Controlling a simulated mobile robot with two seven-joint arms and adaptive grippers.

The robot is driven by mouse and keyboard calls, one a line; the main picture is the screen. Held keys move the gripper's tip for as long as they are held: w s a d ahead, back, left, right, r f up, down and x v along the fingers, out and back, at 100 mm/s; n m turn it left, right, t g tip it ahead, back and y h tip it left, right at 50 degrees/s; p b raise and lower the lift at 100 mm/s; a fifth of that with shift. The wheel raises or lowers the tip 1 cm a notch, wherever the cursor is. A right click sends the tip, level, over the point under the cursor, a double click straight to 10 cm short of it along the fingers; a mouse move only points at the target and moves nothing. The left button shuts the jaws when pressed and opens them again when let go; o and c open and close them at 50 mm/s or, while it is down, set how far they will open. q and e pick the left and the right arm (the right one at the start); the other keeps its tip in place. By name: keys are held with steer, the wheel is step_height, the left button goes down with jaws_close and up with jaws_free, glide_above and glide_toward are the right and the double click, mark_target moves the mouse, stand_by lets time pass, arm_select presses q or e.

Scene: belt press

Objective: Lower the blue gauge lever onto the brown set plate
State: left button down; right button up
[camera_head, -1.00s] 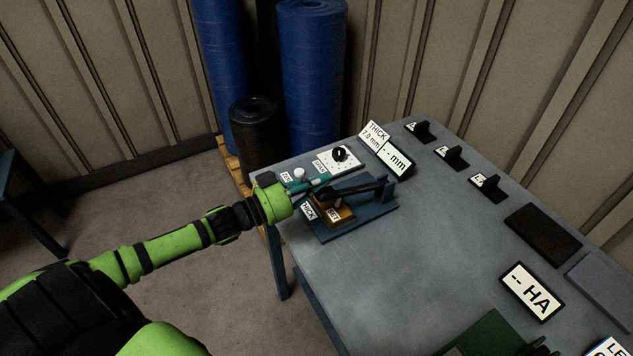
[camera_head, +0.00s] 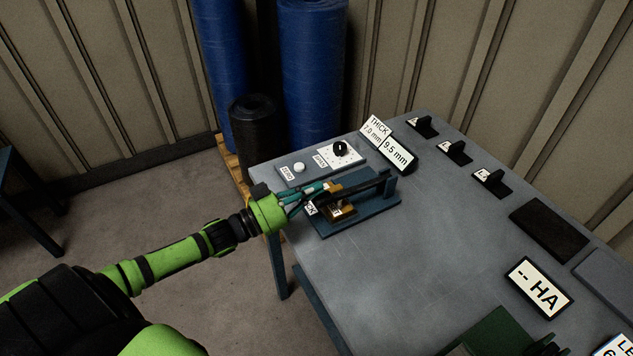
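The gauge stands on a blue base plate (camera_head: 372,215) at the table's left end. Its dark lever (camera_head: 362,187) runs left from a post at the right and lies low over the brown set plate (camera_head: 348,210). The lever hides part of the plate, and I cannot tell whether they touch. My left gripper (camera_head: 316,193) comes in from the left, with its teal fingers at the lever's free end. The fingers are small and overlap the gauge, so their opening is unclear. My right gripper is out of view.
The gauge display (camera_head: 399,151) reads 9.5 mm beside a THICK 7.0 mm sign (camera_head: 376,132). A white panel with a black knob (camera_head: 340,148) lies behind the gauge. Black switches stand along the back edge. The table (camera_head: 420,250) is clear in the middle.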

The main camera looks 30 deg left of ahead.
arm_select(q)
steer(key=shift+r, duration=0.15)
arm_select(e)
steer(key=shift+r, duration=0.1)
arm_select(q)
steer(key=r+p, duration=0.4)
steer(key=shift+w+d+r, duration=0.1)
steer(key=shift+w, duration=0.1)
steer(key=f+b+v, duration=0.1)
steer(key=b+v, duration=0.2)
steer(key=v, duration=0.7)
steer(key=shift+f, duration=0.3)
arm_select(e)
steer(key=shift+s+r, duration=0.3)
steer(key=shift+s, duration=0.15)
